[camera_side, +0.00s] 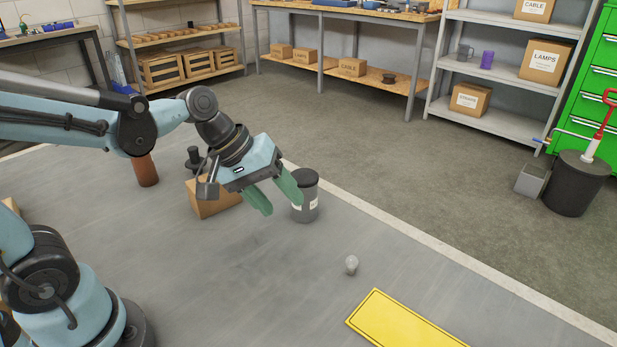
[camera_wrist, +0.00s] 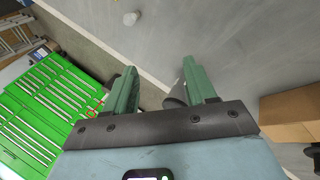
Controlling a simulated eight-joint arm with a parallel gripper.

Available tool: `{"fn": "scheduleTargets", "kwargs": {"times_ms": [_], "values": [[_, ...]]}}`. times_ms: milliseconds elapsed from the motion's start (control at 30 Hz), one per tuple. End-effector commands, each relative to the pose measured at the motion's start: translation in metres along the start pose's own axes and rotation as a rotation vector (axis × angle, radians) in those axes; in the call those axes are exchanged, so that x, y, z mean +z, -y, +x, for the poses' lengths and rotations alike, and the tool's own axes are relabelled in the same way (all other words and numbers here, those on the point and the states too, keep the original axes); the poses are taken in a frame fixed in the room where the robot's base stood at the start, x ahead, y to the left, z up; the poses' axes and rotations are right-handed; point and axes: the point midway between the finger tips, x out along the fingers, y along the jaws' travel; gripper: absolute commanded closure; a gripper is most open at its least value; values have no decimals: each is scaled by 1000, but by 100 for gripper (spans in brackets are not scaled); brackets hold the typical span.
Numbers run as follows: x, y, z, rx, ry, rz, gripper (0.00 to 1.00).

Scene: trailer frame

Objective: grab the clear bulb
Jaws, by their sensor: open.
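The clear bulb (camera_side: 351,264) is small and greyish. In the wrist view my gripper (camera_wrist: 160,75) points toward the floor.
A dark canister (camera_side: 306,203) with a pale label stands close behind my fingers. A cardboard box (camera_side: 208,203) and a brown cylinder (camera_side: 146,170) are farther left. A yellow plate (camera_side: 405,325) lies near the bulb. The floor between my gripper and the bulb looks clear.

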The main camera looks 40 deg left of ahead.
Motion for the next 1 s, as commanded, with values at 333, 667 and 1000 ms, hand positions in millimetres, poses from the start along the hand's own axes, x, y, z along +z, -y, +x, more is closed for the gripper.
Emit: {"fn": "scheduleTargets", "kwargs": {"times_ms": [333,667,1000], "values": [[-4,-46,45,115,369,-615,44],[-3,-66,80,99,765,-1068,44],[0,-64,93,51,936,-1219,44]]}}
